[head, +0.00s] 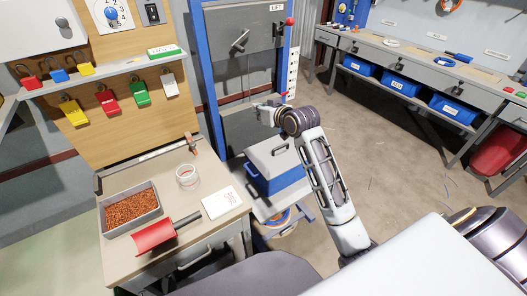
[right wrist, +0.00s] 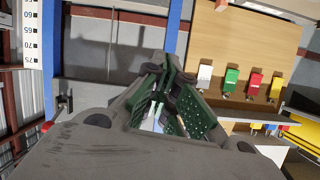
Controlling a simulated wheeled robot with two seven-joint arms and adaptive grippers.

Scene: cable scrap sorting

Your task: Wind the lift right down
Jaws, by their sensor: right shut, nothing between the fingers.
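The lift has blue posts (head: 205,75) and a grey upper panel (head: 262,22) marked LIFT. A crank handle (head: 240,40) sits on that panel. A white scale (head: 293,70) runs down the right post, with a red marker near its lower part; the scale also shows in the right wrist view (right wrist: 31,40). My right gripper (head: 262,113) is in front of the lift, below the crank and above the box. In the right wrist view its green-padded fingers (right wrist: 160,100) are shut and empty.
A bench (head: 175,235) at left holds a tray of copper granules (head: 158,207), a red scoop (head: 152,236), a clear ring-shaped item (head: 187,176) and a card (head: 222,201). Padlocks hang on the board behind. A long workbench (head: 400,55) with blue bins stands at right; floor between is mostly clear.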

